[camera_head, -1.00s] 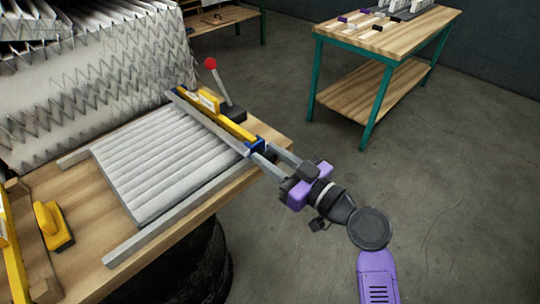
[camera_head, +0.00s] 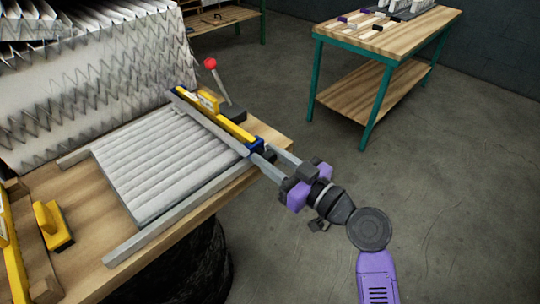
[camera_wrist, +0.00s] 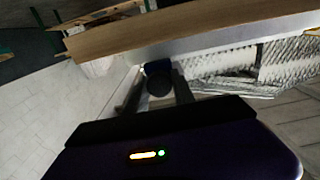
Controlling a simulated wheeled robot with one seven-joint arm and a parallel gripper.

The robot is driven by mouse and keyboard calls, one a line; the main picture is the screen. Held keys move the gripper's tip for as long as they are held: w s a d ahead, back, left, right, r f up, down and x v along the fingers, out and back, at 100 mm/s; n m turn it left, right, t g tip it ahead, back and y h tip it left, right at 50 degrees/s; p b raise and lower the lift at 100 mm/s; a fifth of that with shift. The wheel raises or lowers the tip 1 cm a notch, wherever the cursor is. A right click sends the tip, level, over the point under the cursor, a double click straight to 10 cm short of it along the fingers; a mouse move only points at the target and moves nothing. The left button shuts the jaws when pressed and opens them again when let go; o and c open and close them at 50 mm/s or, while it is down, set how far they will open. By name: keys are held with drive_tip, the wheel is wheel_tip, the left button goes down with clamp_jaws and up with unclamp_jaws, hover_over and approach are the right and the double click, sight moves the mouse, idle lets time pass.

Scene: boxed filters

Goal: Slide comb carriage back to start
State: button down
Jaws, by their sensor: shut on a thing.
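The comb carriage (camera_head: 217,118) is a yellow bar with a grey comb strip along its left side and a blue end block. It spans the far right end of a white pleated filter pack (camera_head: 165,165) between two grey rails (camera_head: 175,222). My gripper (camera_head: 264,158) is shut at the carriage's near end, by the blue block, which its fingertips partly hide. In the wrist view my two fingers (camera_wrist: 159,85) close around a dark round knob at the table edge.
A lever with a red ball (camera_head: 210,63) stands just beyond the carriage. A yellow-handled tool (camera_head: 52,226) lies on the bench (camera_head: 85,265) at the left. A green-legged table (camera_head: 385,40) stands at the back right. Floor at the right is clear.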

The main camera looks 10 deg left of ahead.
drive_tip(key=s+a+p, duration=0.2)
drive_tip(key=s+a, duration=0.4)
drive_tip(key=s, duration=0.2)
drive_tip(key=s+a+p, duration=0.3)
drive_tip(key=s+a, duration=0.4)
drive_tip(key=s, duration=0.2)
drive_tip(key=s+a+p, duration=0.3)
drive_tip(key=s+a, duration=0.4)
drive_tip(key=s, duration=0.2)
drive_tip(key=shift+s+a, duration=0.1)
drive_tip(key=shift+a, duration=0.05)
drive_tip(key=shift+s, duration=0.1)
drive_tip(key=c, duration=1.1)
unclamp_jaws()
drive_tip(key=shift+a, duration=0.1)
drive_tip(key=b+v, duration=0.2)
drive_tip(key=v, duration=0.6)
drive_tip(key=shift+b, duration=0.4)
